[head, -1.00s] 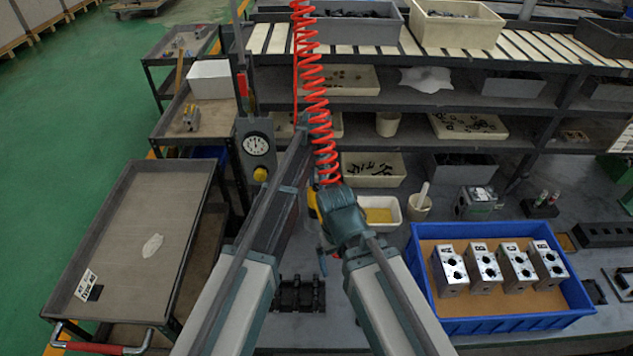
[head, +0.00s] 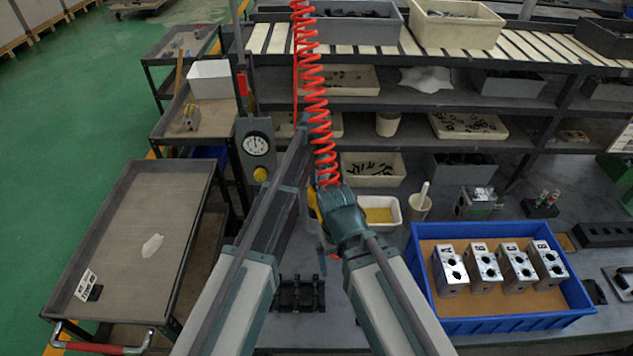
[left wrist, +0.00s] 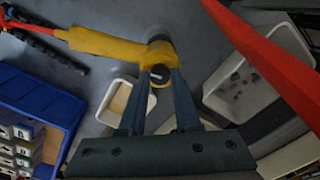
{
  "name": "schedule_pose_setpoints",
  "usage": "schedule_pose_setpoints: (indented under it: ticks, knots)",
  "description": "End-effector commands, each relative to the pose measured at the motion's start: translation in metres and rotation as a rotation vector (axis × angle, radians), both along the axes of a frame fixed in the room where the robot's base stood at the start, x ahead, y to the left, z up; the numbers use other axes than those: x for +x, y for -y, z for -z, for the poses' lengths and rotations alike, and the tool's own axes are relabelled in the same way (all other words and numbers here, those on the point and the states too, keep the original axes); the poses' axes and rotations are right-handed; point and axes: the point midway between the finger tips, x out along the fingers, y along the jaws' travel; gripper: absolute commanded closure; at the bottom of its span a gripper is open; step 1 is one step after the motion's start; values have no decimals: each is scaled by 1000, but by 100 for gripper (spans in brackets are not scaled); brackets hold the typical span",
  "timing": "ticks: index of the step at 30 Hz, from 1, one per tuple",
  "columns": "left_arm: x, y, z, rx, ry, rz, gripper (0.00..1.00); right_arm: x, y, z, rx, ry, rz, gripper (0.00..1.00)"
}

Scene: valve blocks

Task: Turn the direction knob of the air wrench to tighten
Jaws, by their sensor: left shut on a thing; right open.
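The air wrench (head: 312,203) shows as a bit of yellow below the coiled red hose in the head view, mostly hidden by my arms. In the left wrist view its yellow body (left wrist: 95,42) runs to the left, with a red part at the far end. Its dark round knob (left wrist: 158,74) has a pale mark, too small to read. My left gripper (left wrist: 162,72) is shut on the knob, with one finger on each side. My right gripper (head: 321,262) is lower, near the wrench's lower end, mostly hidden; it is open.
A blue tray (head: 470,325) with several metal blocks stands at the right. A white tub with a yellow bottom (head: 398,205) and a bin of dark parts (head: 372,178) are behind the wrench. A dark fixture (head: 300,293) lies on the bench below. The red hose (head: 318,100) hangs from above.

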Motion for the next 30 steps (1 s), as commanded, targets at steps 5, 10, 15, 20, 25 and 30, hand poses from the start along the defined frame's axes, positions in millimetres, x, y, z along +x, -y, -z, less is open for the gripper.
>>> schedule_pose_setpoints:
  ticks: [5,10,15,20,25,30]
  knots:
    - [0,0,0,0,0,-1,45,0,0,0,0,0,0,0]
    - [0,0,0,0,0,-1,38,0,0,0,0,0,0,0]
    - [0,0,0,0,0,-1,38,0,0,0,0,0,0,0]
    - [0,0,-5,0,0,-1,38,0,0,-5,0,0,0,0]
    - [0,0,-19,0,0,-1,38,0,0,-19,0,0,0,0]
    - [0,0,-42,0,0,-1,38,0,0,-42,0,0,1,0]
